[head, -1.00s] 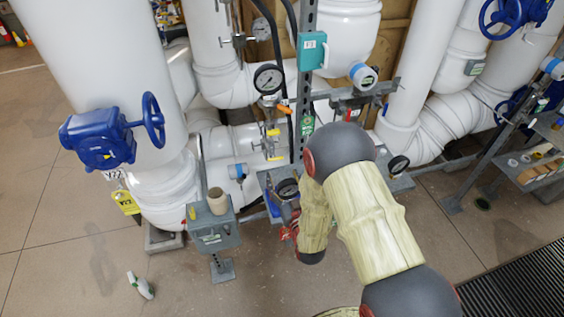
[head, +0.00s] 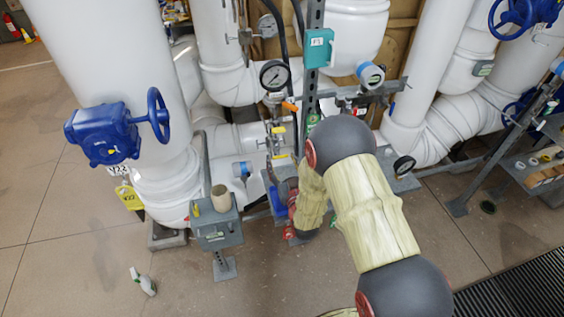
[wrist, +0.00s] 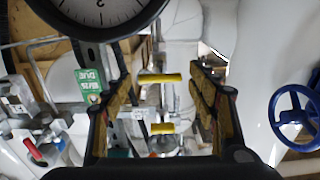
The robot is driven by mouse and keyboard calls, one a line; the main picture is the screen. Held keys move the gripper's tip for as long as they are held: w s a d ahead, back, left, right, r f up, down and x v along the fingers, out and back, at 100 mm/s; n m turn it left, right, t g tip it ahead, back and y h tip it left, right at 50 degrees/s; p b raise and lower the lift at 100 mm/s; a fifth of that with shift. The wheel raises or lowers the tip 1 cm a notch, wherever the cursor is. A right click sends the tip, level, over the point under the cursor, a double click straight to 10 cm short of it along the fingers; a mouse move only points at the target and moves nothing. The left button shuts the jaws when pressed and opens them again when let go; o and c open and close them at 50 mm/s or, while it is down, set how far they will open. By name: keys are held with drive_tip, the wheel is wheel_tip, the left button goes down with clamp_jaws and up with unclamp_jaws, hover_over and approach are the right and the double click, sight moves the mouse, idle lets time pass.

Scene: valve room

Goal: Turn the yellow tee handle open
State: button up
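Two small yellow tee handles show in the wrist view, an upper one (wrist: 160,78) and a lower one (wrist: 163,128), both lying crosswise on thin metal fittings. In the head view the upper handle (head: 278,130) and lower handle (head: 280,157) sit left of my arm, below a round gauge. Which one the task means, I cannot tell. My gripper (wrist: 160,95) is open. Its two fingers frame both handles left and right in the picture, with nothing held and no visible contact. In the head view my arm hides most of the gripper.
A dark-rimmed gauge (wrist: 100,12) looms close at the wrist view's top left, near a green tag (wrist: 88,85). A blue handwheel (wrist: 295,118) is at right. In the head view, an orange lever (head: 290,106) and a grey post (head: 313,60) stand close by.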

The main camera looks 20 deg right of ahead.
drive_tip(key=c, duration=1)
drive_tip(key=shift+f+n+b, duration=0.1)
drive_tip(key=shift+n+b, duration=5.6)
drive_tip(key=shift+n, duration=3.2)
drive_tip(key=o, duration=1.2)
drive_tip(key=shift+s, duration=0.1)
drive_tip(key=s, duration=1.1)
drive_tip(key=shift+s, duration=0.4)
